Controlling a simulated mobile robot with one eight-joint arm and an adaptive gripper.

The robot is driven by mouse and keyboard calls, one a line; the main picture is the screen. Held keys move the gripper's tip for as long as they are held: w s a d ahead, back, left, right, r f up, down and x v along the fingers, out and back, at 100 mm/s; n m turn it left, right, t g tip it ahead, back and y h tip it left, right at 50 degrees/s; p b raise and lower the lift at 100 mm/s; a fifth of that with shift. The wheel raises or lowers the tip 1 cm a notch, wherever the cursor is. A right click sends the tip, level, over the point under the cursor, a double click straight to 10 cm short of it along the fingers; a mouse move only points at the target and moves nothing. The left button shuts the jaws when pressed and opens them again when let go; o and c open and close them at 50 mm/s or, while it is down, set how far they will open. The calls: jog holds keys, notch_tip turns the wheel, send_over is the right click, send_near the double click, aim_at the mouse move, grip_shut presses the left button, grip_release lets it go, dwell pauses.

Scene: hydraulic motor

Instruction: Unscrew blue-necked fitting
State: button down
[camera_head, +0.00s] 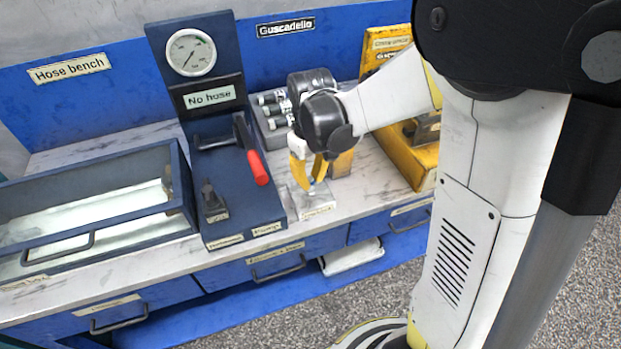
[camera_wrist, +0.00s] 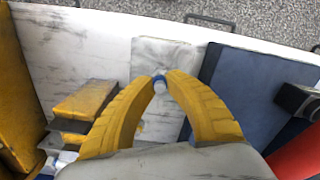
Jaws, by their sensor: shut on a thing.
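The blue-necked fitting shows as a small blue and pale tip between my fingertips in the wrist view (camera_wrist: 159,84); most of it is hidden. It also shows as a small blue spot in the head view (camera_head: 312,187). My gripper (camera_head: 308,180), with yellow fingers, is shut on the fitting and points down at it. In the wrist view both fingertips (camera_wrist: 160,79) meet around it. Below it is a pale marbled block (camera_head: 303,204) with a label on its front, standing on the bench. I cannot tell how far the fitting is screwed in.
A dark blue test stand (camera_head: 230,215) with a gauge (camera_head: 190,52) and a red-handled lever (camera_head: 258,167) stands close left of my gripper. A glass-topped tank (camera_head: 90,217) lies farther left. A yellow crate (camera_head: 415,165) and a grey rack of cylinders (camera_head: 272,120) are right and behind.

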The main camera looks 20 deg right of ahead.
jog(key=shift+n, duration=0.5)
jog(key=n, duration=0.5)
jog(key=shift+n, duration=0.3)
jog(key=shift+n, duration=0.6)
jog(key=c, duration=1.3)
grip_release()
